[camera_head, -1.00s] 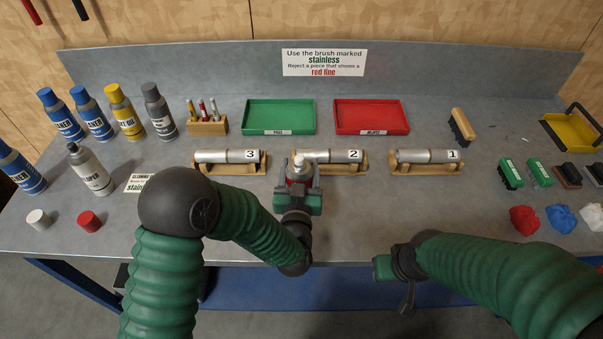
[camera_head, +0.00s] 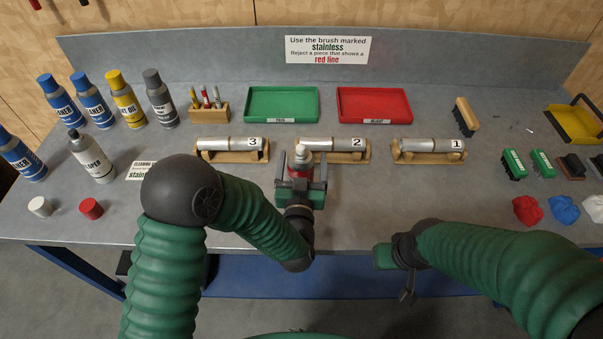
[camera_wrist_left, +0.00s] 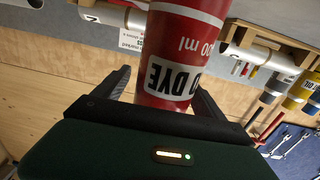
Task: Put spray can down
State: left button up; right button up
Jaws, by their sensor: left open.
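The spray can (camera_head: 300,168) is red with a white top and a pale nozzle, in front of the piece marked 2. In the left wrist view the can (camera_wrist_left: 185,60) has a white label reading "D DYE" and "00 ml". My left gripper (camera_head: 301,190) is open, with its fingers spread on either side of the can. In the left wrist view a gap shows beside the left-hand finger; contact at the other is unclear. The can's base is hidden in the head view. My right gripper (camera_head: 394,262) is off the bench's front edge, its jaws unclear.
Metal pieces 3 (camera_head: 230,145), 2 (camera_head: 330,145) and 1 (camera_head: 430,147) lie on wooden cradles behind. Several cans stand at left, including a grey one (camera_head: 92,160).

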pick_arm(q)
jog(key=s+b, duration=0.1)
jog(key=s, duration=0.9)
jog(key=shift+s+a, duration=0.15)
jog(key=shift+s, duration=0.1)
